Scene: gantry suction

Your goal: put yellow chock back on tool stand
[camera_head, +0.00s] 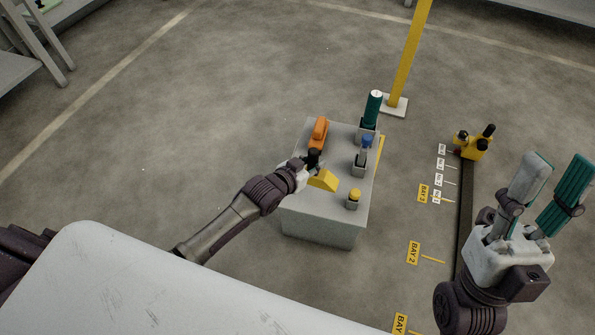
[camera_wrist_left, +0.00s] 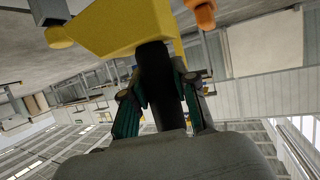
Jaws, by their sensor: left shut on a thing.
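The yellow chock (camera_head: 323,181) appears over the left part of the grey tool stand's top (camera_head: 330,206); I cannot tell whether it touches. My left gripper (camera_head: 313,160) is at the chock, partly hidden by its wrist. In the left wrist view the yellow chock (camera_wrist_left: 125,24) fills the top. There the left gripper's teal fingers (camera_wrist_left: 158,95) close on the chock's dark handle (camera_wrist_left: 153,70). My right gripper (camera_head: 552,190) is open and empty at the right, away from the stand.
The stand also holds an orange tool (camera_head: 319,131), a green cylinder (camera_head: 373,106), a blue-topped item (camera_head: 364,150) and a small yellow-topped item (camera_head: 353,197). A yellow post (camera_head: 409,55) stands behind. A yellow device (camera_head: 473,147) sits on a dark floor rail at right.

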